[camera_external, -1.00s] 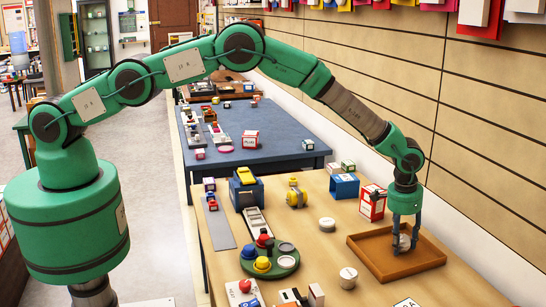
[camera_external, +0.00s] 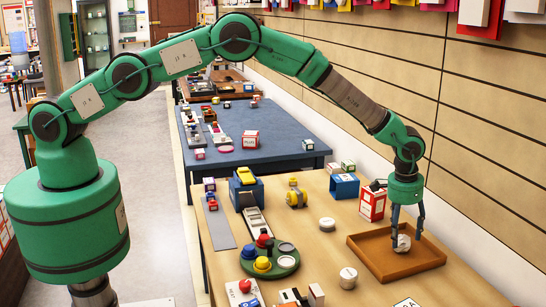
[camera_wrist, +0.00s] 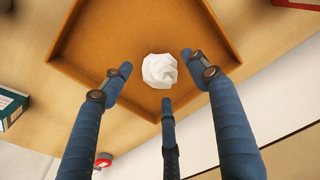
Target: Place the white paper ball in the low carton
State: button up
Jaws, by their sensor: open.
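The white paper ball (camera_external: 402,243) rests inside the low carton (camera_external: 375,266), a shallow brown tray on the wooden table. In the wrist view the ball (camera_wrist: 160,70) lies on the floor of the carton (camera_wrist: 95,45), inside its walls. My gripper (camera_external: 408,226) is just above the ball in the external view, with its fingers pointing down. In the wrist view its three blue fingers (camera_wrist: 160,78) are spread around the ball, with gaps between them and it. The gripper is open and holds nothing.
A red and white box (camera_external: 372,203) stands behind the carton near the wall. White round pieces (camera_external: 327,224) lie to its left. A green round tray (camera_external: 270,262) with coloured pieces is further left. The slatted wall (camera_external: 480,150) rises close on the right.

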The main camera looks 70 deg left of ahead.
aim_at(399, 239)
notch_tip(399, 239, up, 9)
jog(key=s, duration=0.1)
dwell(0.3)
jog(key=shift+f, duration=0.15)
dwell(0.5)
